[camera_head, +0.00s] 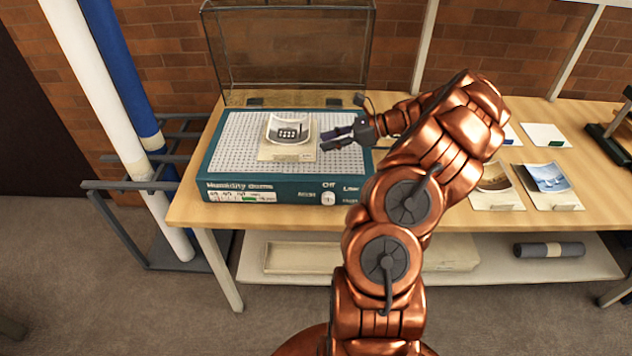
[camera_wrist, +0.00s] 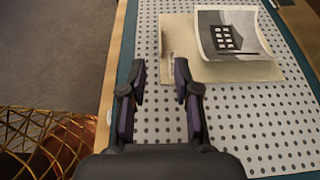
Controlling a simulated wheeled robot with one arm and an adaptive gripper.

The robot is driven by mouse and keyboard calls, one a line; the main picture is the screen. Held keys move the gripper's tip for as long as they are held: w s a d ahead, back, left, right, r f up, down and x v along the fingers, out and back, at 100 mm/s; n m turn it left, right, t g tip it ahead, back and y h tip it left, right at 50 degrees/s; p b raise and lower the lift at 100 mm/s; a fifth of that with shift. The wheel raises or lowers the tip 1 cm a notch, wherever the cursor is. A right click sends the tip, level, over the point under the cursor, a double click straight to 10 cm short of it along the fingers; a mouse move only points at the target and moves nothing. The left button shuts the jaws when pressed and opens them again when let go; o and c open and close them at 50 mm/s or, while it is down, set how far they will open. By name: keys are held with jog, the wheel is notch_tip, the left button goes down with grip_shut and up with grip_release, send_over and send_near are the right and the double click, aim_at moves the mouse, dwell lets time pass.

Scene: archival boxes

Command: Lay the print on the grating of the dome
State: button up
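The print (camera_head: 287,131) is a curled black-and-white picture of a building on a cream card mount (camera_head: 285,154). It rests on the perforated grey grating (camera_head: 226,148) of the teal humidity dome (camera_head: 240,188). The dome's clear lid (camera_head: 288,45) stands open at the back. My gripper (camera_head: 330,141) is over the right part of the grating, beside the mount. In the wrist view my gripper (camera_wrist: 160,78) has its fingers apart with nothing between them. The print (camera_wrist: 228,34) and mount (camera_wrist: 178,50) lie just ahead of the fingertips, apart from them.
Two curled prints on mounts (camera_head: 495,187) (camera_head: 551,184) lie on the wooden table (camera_head: 425,205) to the right. A white card (camera_head: 545,135) lies behind them. A dark press-like object (camera_head: 612,140) stands at far right. Rolls (camera_head: 123,80) lean on a rack at left.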

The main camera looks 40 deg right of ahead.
jog(key=s+a+r+n+g, duration=0.25)
jog(key=a+n, duration=0.25)
jog(key=a, duration=0.5)
jog(key=s+a+r+n+g+h, duration=0.1)
jog(key=s+a+r+n+g, duration=0.2)
jog(key=a, duration=0.7)
jog(key=s+a+r+n+g, duration=0.2)
jog(key=a+r+n+g, duration=0.15)
jog(key=a+n, duration=0.45)
jog(key=s+a+n+g+h, duration=0.2)
jog(key=s+a+n+h, duration=0.2)
jog(key=s+a, duration=0.55)
jog(key=s+d+f+n+h, duration=0.1)
jog(key=s+d+n+h, duration=0.1)
jog(key=s, duration=0.4)
jog(key=s+d+f+n+h, duration=0.2)
jog(key=s+d+n+h, duration=0.1)
jog(key=s, duration=0.4)
jog(key=shift+s+d+n, duration=0.2)
jog(key=shift+s+n, duration=0.05)
jog(key=shift+n, duration=0.35)
